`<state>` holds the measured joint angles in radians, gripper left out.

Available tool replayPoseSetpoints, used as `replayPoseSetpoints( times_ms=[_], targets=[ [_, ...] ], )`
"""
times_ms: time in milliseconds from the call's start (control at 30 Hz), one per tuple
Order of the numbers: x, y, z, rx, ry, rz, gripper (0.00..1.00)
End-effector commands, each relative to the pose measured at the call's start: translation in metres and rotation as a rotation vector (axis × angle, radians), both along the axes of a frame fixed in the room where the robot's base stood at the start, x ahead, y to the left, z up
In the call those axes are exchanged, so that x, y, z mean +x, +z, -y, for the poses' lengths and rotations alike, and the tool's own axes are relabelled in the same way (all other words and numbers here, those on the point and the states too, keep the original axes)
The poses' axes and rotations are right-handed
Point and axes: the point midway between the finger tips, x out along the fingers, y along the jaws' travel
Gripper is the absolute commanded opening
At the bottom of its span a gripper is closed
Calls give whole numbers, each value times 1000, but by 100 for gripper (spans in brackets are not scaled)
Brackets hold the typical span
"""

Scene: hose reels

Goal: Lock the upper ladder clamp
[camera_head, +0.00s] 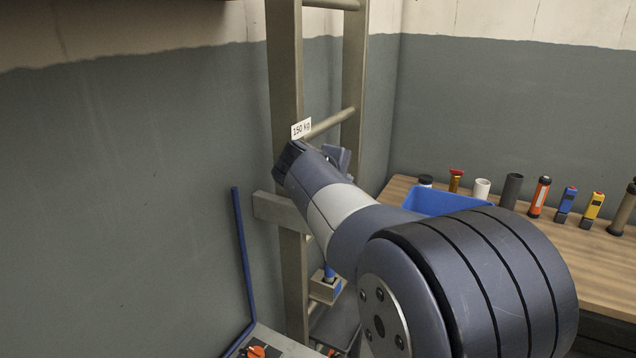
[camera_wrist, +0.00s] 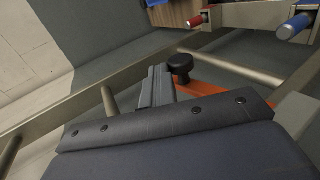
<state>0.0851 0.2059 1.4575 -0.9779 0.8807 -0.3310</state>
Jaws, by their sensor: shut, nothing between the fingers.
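The ladder (camera_head: 287,75) stands upright by the grey wall. An orange lever (camera_wrist: 208,90) with a black round knob (camera_wrist: 180,66) shows in the wrist view and looks like part of the upper ladder clamp. Its lower part is hidden behind my gripper housing, so I cannot tell its full position. My gripper (camera_wrist: 158,80) is shut and empty, close beside the knob on its left; I cannot tell whether they touch. In the head view my arm covers the clamp area. A grey crossbar (camera_head: 278,212) meets the ladder rail there.
A lower blue-handled fitting (camera_head: 327,287) sits beside the ladder. Red-ended (camera_wrist: 199,19) and blue-ended (camera_wrist: 294,26) parts show in the wrist view. A wooden bench (camera_head: 545,235) at right holds a blue bin (camera_head: 440,201) and several upright cylinders. A blue pole (camera_head: 241,260) leans left.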

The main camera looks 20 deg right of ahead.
Motion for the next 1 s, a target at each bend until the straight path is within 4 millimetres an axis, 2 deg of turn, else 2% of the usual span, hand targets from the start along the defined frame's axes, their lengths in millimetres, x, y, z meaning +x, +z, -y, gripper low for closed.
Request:
replayPoseSetpoints(
  times_ms=[167, 400, 1000],
  targets=[
    [4, -8, 6, 85, -2, -64, 0],
    [7, -17, 9, 78, -2, -62, 0],
    [7, -21, 10, 78, -1, -61, 0]
  ],
)
